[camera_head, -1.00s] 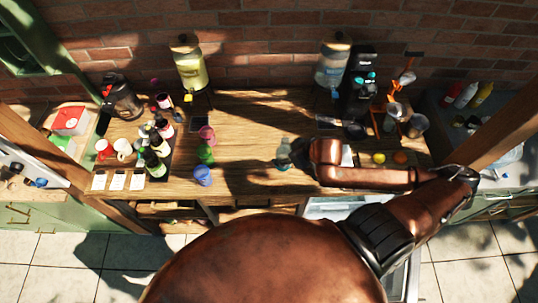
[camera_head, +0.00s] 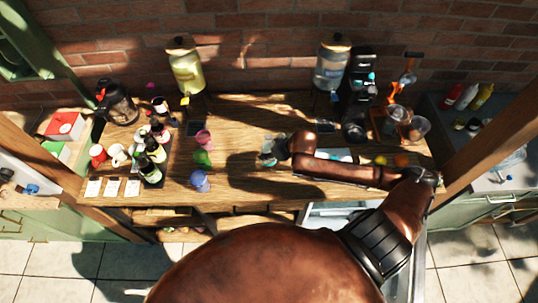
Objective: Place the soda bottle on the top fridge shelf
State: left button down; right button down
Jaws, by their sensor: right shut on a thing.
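The soda bottle (camera_head: 267,158), pale and clear with a bluish-green tint, is at the middle of the wooden table, partly hidden by my right arm. My right gripper (camera_head: 276,149) is shut on it; its fingers are mostly hidden behind the arm's wrist. I cannot tell whether the bottle touches the table. The white fridge (camera_head: 328,215) shows below the table's front edge, to the right of centre. My arm and body cover much of it, and its top shelf cannot be made out. My left gripper is not in view.
The wooden table (camera_head: 237,115) has free room around its middle. Coloured cups (camera_head: 200,181) and dark bottles on a tray (camera_head: 152,172) stand to the left. Drink dispensers (camera_head: 187,72) and a coffee machine (camera_head: 362,85) stand at the back. Fruit (camera_head: 380,160) lies to the right.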

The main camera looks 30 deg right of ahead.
jog(key=shift+f+p, duration=0.3)
jog(key=shift+f, duration=1.15)
jog(key=shift+w+f, duration=0.1)
jog(key=c, duration=1)
grip_release()
jog(key=shift+f, duration=0.1)
